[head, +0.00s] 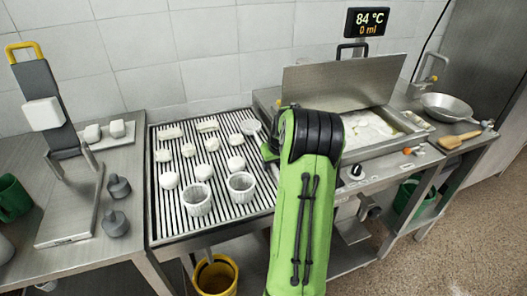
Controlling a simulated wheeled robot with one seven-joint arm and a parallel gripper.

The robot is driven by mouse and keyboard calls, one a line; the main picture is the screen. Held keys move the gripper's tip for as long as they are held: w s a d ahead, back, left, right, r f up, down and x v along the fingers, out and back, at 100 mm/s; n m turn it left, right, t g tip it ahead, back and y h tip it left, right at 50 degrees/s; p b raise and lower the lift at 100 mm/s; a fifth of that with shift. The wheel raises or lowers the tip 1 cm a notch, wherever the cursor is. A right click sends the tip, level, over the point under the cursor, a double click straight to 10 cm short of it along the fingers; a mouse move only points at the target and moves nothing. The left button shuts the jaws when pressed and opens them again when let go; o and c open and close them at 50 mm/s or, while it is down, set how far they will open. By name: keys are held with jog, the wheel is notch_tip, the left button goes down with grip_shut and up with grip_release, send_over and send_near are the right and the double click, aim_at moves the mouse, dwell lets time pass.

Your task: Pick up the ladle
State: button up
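A small round pale piece (250,127) lies at the right back of the slatted drain rack, beside my arm. It may be the bowl of the ladle, but it is too small to be sure, and any handle is hidden behind my arm. No other ladle shows clearly. My green and black arm reaches up over the gap between the rack and the steel basin. My gripper's fingers are hidden behind the arm, so I see neither their opening nor anything in them.
The slatted rack (222,222) holds several white pieces and two perforated baskets (196,199) (241,187). A steel basin with a raised lid (335,82) stands right of it. A pan (447,107) and a wooden paddle (458,140) lie far right. A slicer-like stand (50,105) is left.

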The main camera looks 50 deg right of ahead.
grip_shut()
jog(key=shift+r, duration=0.1)
